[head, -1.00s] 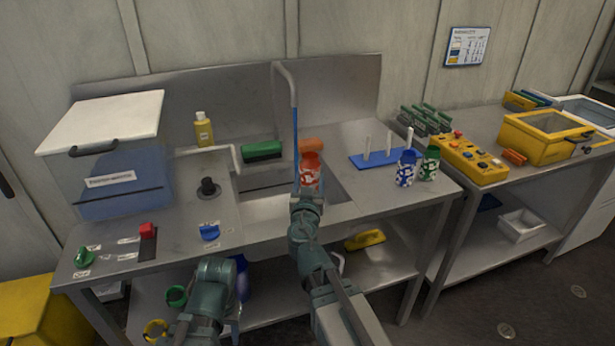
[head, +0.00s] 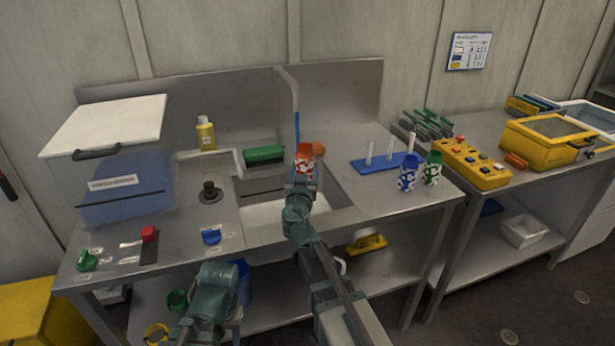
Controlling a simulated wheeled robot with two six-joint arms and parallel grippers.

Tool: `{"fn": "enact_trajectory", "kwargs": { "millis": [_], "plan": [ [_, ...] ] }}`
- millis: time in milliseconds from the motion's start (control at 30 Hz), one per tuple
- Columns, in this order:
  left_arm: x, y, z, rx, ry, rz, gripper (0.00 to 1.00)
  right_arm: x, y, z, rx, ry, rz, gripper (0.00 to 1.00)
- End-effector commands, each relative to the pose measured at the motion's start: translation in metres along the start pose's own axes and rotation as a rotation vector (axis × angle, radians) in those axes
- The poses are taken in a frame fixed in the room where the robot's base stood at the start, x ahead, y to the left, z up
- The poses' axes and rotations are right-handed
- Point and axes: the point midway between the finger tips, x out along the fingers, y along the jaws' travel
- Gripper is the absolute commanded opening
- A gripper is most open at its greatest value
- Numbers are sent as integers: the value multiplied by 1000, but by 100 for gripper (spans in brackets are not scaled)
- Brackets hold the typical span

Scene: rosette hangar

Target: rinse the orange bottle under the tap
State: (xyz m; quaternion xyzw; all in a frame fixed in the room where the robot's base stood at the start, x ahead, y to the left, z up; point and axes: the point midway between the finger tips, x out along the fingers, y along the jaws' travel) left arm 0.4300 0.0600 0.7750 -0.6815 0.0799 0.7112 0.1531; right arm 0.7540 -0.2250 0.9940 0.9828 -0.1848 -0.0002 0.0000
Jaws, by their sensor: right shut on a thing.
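The orange bottle (head: 304,157), orange-red with white patches, is held over the sink (head: 340,192) by my right gripper (head: 303,180). That gripper is shut on its lower part. The grey tap (head: 291,76) arches over the sink, and a thin blue stream (head: 297,125) runs down from it to the bottle's top. Whether the stream goes into the mouth or just passes the bottle, I cannot tell. White patches still show on the bottle's side. My left arm shows at the bottom, but its gripper cannot be made out.
A green block (head: 264,154) lies behind the sink, with an orange item (head: 318,149) partly behind the bottle. Right of the sink stand a blue rack with white pegs (head: 378,164), a blue patched bottle (head: 407,174) and a green one (head: 432,168). A yellow bottle (head: 206,134) stands back left.

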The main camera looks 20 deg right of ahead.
Motion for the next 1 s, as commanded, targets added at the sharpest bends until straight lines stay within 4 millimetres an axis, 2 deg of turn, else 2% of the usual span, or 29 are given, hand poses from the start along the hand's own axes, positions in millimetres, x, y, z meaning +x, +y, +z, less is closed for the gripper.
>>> {"fn": "enact_trajectory", "kwargs": {
  "millis": [33, 600, 800, 1000],
  "plan": [
    [0, 0, 0, 0, 0, 0, 48, 9, -3, 0, 0, 0, 0, 15],
    [0, 0, 0, 0, 0, 0, 48, 69, -25, 0, 0, 0, 0, 15],
    [0, 0, 0, 0, 0, 0, 48, 79, -29, 0, 0, 0, 0, 15],
    [0, 0, 0, 0, 0, 0, 48, 79, -29, 0, 0, 0, 0, 15]
  ]
}}
